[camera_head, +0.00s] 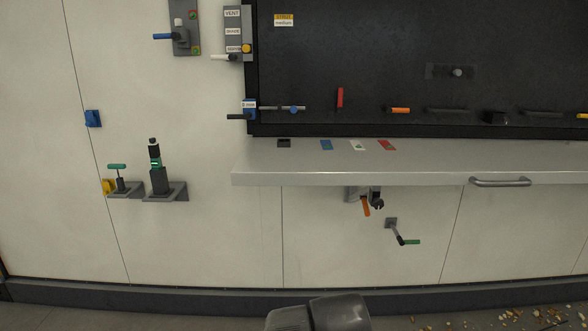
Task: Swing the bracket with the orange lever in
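The bracket (354,194) with the orange lever (366,206) is on the white wall, just under the front edge of the pale shelf. The lever hangs down and slightly to the right. A dark clamp-like part (377,199) sits right beside it. How far the bracket is swung out is too small to tell. A dark grey rounded part of my own arm shows at the bottom middle, well below the bracket and apart from it. No gripper fingers show in this view.
The pale shelf (258,177) juts out above the bracket. A crank with a green handle (411,242) is close below right. A steel grab handle (500,182) is farther right. Two small wall mounts (125,191) (166,192) are at left. Debris (520,318) lies on the floor.

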